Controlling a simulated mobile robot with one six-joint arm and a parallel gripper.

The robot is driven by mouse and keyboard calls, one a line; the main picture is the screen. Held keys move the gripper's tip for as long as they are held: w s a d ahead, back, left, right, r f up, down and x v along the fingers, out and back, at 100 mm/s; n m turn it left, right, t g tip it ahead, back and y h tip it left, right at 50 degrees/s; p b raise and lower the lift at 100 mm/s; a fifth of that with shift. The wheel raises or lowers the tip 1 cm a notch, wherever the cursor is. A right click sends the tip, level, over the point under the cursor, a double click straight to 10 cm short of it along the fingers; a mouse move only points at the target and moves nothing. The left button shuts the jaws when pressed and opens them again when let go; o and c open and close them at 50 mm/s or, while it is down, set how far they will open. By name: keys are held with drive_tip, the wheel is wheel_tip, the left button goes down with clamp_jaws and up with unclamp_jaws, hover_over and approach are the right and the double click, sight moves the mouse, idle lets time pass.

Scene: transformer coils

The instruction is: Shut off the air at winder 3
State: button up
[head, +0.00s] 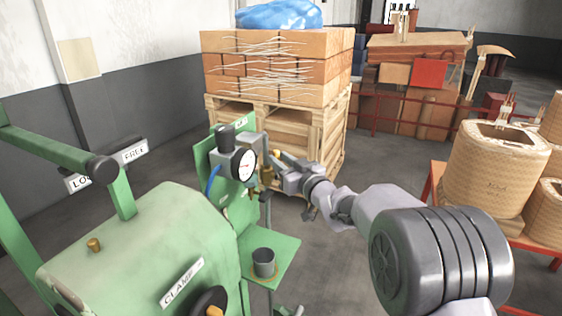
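The green winding machine (145,235) stands at the left, with a label reading "CLAMP". A green panel (205,152) behind it carries an air unit with a round white gauge (244,165), a dark knob (226,138) on top and a blue hose. Small brass fittings (267,176) show at the unit's right side. My gripper (277,158) is at the right of this unit, close to the brass fittings. A handle there is too small and covered to make out, and I cannot tell whether my gripper touches it. The fingers are too small to read.
A small green shelf (283,250) with a grey cup (263,262) sticks out below the panel. Behind stands a wooden crate (328,140) loaded with boxes. Large wound coils (492,175) stand on a red-edged table at the right. Floor is clear between.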

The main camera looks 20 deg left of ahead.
clamp_jaws()
idle(1.2)
